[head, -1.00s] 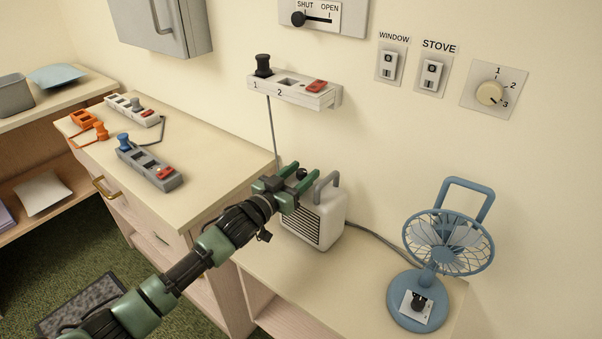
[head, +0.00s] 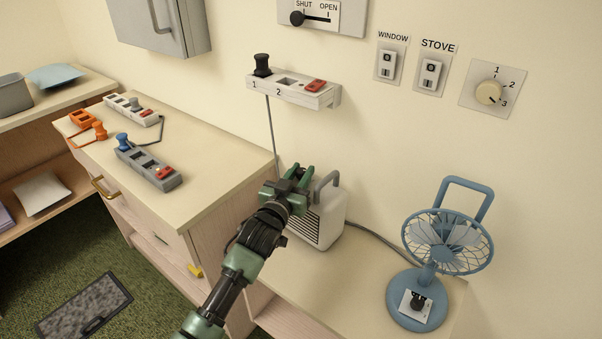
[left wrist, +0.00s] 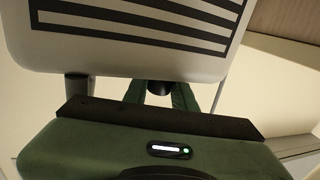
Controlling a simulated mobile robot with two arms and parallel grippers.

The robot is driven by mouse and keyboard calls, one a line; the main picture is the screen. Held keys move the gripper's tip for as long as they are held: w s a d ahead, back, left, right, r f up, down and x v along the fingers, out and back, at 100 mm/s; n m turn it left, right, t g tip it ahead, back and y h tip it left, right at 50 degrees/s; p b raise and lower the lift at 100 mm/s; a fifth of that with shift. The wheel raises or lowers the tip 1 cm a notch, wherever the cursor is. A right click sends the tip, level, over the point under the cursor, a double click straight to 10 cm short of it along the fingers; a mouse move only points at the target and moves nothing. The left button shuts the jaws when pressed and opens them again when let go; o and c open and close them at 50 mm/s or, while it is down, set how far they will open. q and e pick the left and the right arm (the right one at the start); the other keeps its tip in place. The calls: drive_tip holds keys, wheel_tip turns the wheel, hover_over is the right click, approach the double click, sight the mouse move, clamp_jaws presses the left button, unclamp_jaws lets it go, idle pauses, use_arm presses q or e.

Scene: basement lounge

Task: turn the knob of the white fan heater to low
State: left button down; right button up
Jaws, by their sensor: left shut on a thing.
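The white fan heater (head: 328,220) stands on the low counter against the wall, with a grey handle and a dark slatted grille. In the left wrist view its grille side (left wrist: 140,45) fills the top. My left gripper (head: 296,175) is at the top of the heater, its green fingers shut on the heater's dark knob (left wrist: 159,87). In the head view the gripper hides the knob, so its setting cannot be read. My right gripper is not in view.
A blue desk fan (head: 446,245) stands to the right on the same counter. A white wall socket strip (head: 292,90) is above the heater. Grey (head: 150,166) and white (head: 132,107) power strips lie on the left cabinet. A grey cable runs behind the heater.

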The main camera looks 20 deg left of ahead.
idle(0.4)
use_arm(q)
drive_tip(key=c, duration=1.1)
unclamp_jaws()
drive_tip(key=shift+a, duration=0.1)
drive_tip(key=shift+c, duration=0.2)
drive_tip(key=shift+s, duration=0.1)
drive_tip(key=shift+s, duration=0.35)
drive_tip(key=s, duration=0.7)
drive_tip(key=shift+a, duration=0.3)
